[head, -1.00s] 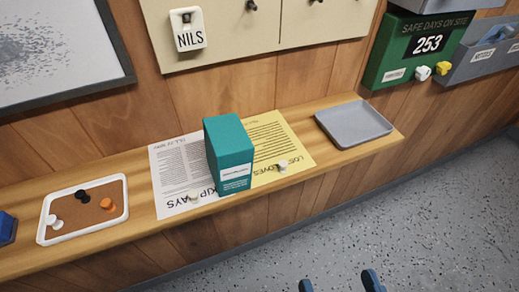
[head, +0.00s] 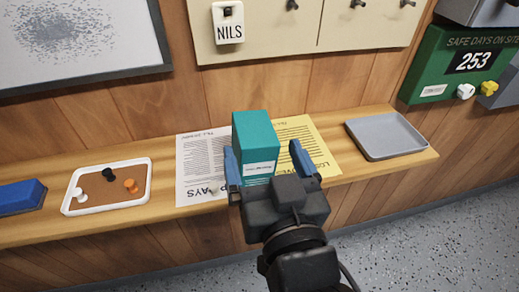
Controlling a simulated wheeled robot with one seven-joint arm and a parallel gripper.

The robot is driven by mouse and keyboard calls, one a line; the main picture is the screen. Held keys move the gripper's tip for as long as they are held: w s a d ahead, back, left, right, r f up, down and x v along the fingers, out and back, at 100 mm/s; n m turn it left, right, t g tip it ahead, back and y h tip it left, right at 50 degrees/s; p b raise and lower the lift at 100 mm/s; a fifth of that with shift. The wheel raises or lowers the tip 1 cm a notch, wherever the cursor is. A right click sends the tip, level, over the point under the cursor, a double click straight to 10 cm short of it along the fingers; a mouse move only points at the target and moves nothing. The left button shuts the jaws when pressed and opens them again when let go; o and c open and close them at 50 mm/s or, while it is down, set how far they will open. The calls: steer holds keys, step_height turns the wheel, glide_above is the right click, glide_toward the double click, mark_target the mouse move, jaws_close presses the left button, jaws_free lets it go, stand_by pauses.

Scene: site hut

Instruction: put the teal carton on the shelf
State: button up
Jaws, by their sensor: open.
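The teal carton (head: 256,133) stands upright on the wooden shelf (head: 380,181), on top of the printed papers. It has a white label on its front face. My gripper (head: 268,158) is in front of the carton with its blue fingers apart. The left finger is close by the carton's left side, and the right finger is to the right of it with a visible gap. I cannot tell whether the left finger touches the carton. The carton's lower front is partly hidden by my gripper.
A white-rimmed cork tray (head: 74,208) with several pins and a blue object (head: 20,197) are on the left. A grey tray (head: 388,136) is on the right. A white paper (head: 203,165) and a yellow paper (head: 322,150) lie under the carton. Wood panelling rises behind.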

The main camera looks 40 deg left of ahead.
mark_target(255, 127)
steer(key=p+x, duration=0.1)
steer(key=x, duration=0.5)
steer(key=shift+w+a, duration=0.15)
steer(key=shift+a, duration=0.1)
steer(key=shift+c, duration=0.2)
steer(key=c, duration=1.4)
steer(key=shift+r, duration=0.1)
steer(key=shift+c, duration=0.8)
steer(key=shift+r, duration=0.1)
